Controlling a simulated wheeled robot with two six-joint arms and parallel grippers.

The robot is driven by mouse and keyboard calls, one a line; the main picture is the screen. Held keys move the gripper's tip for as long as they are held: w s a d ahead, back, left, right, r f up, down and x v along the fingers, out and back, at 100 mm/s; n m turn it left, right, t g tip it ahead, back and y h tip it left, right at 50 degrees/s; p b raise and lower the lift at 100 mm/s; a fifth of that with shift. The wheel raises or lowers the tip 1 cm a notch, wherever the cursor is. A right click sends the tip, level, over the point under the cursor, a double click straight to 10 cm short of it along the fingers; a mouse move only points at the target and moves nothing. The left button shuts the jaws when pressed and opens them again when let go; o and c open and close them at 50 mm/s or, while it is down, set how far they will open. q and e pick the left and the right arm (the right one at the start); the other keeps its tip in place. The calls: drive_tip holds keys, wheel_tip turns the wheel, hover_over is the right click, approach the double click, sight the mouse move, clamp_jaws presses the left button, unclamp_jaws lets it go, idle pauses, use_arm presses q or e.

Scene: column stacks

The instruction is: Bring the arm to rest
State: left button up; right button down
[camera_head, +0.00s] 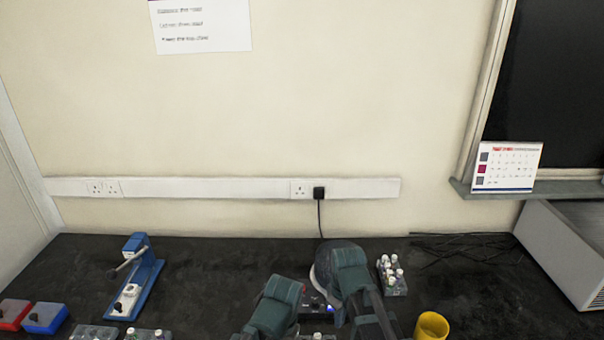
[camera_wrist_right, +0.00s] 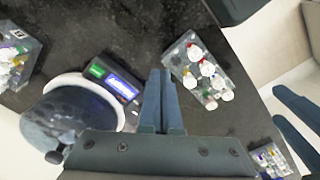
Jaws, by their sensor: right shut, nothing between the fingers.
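My right gripper (camera_wrist_right: 157,75) is shut and empty. Its two fingers lie together in the wrist view, pointing between a small device with a lit blue display (camera_wrist_right: 124,84) and a rack of capped vials (camera_wrist_right: 208,72). The fingers look apart from both. In the head view my right gripper (camera_head: 338,318) is low in the centre, and its dark green housing covers part of a round grey object. My left arm's dark green part is at the lower centre of the head view. Dark prongs at the right edge of the wrist view may be my left gripper's; its jaw state is unclear.
A vial rack (camera_head: 391,276) stands right of the round grey object (camera_head: 325,268). A yellow cup (camera_head: 431,326) is at the front right. A blue lever press (camera_head: 135,275) and red (camera_head: 14,313) and blue boxes (camera_head: 45,317) stand left. Loose black cables (camera_head: 470,246) lie at the back right.

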drive_tip(key=s+d+m, duration=0.4)
drive_tip(key=d+m, duration=0.3)
drive_tip(key=m, duration=0.1)
drive_tip(key=s+a+n+h, duration=0.1)
drive_tip(key=s+a+n, duration=0.2)
drive_tip(key=s+a, duration=0.3)
drive_tip(key=a, duration=0.5)
drive_tip(key=shift+n+g, duration=0.3)
